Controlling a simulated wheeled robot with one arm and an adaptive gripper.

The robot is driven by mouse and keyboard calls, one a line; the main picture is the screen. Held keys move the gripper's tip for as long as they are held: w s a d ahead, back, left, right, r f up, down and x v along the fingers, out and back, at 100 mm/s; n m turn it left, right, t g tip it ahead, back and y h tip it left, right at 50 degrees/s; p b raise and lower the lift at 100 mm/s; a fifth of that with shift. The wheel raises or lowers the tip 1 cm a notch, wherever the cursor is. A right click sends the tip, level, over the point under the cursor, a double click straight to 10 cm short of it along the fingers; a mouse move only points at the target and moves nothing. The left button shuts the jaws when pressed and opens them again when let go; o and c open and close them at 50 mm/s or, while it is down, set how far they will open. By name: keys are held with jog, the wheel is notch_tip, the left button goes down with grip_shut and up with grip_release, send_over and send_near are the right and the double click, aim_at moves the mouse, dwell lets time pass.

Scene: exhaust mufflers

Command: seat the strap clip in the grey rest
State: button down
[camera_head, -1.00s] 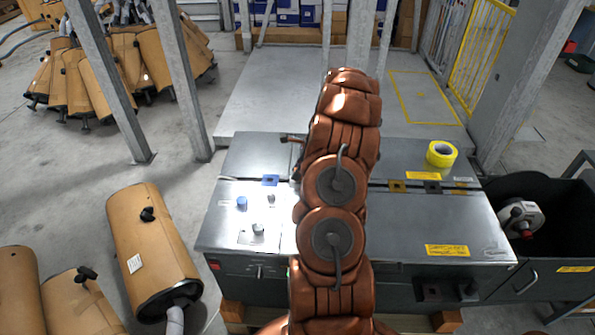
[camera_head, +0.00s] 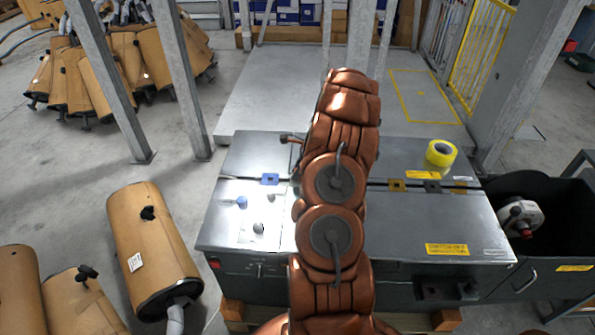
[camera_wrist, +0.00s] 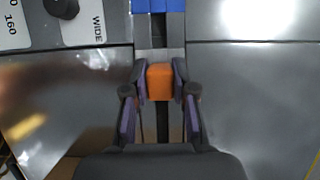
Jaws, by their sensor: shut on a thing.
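The strap clip (camera_wrist: 160,82) is an orange block in the wrist view. My gripper (camera_wrist: 160,84) is shut on it, with a purple-grey pad on each side. It is held over the dark slot in the steel bench top; I cannot tell whether it touches the bench. In the head view my arm hides the gripper and the clip. The grey rest (camera_head: 432,187) is a small dark grey block on the same slot line, right of my arm. It is outside the wrist view.
A blue rest (camera_head: 270,180) sits on the slot left of my arm and also shows at the top of the wrist view (camera_wrist: 158,6). Knobs (camera_head: 258,228) stand front left.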

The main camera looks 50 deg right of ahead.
jog(key=c, duration=0.9)
grip_release()
jog(key=shift+f, duration=0.1)
jog(key=shift+o, duration=0.2)
jog(key=v, duration=1.2)
jog(key=shift+a, duration=0.1)
